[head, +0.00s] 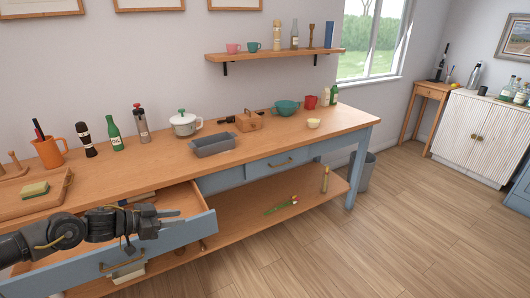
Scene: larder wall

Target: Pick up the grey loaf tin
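The grey loaf tin (213,145) sits upright on the wooden counter, near its front edge and around the middle of the head view. It looks empty. My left gripper (168,219) is over the open drawer, in front of and below the loaf tin, and apart from it. Its fingers look spread with nothing between them. My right gripper is not in view.
A blue drawer (180,239) stands pulled out below the counter (155,165). A green bottle (115,134) is further left. Counter in front of the bowl is mostly clear.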

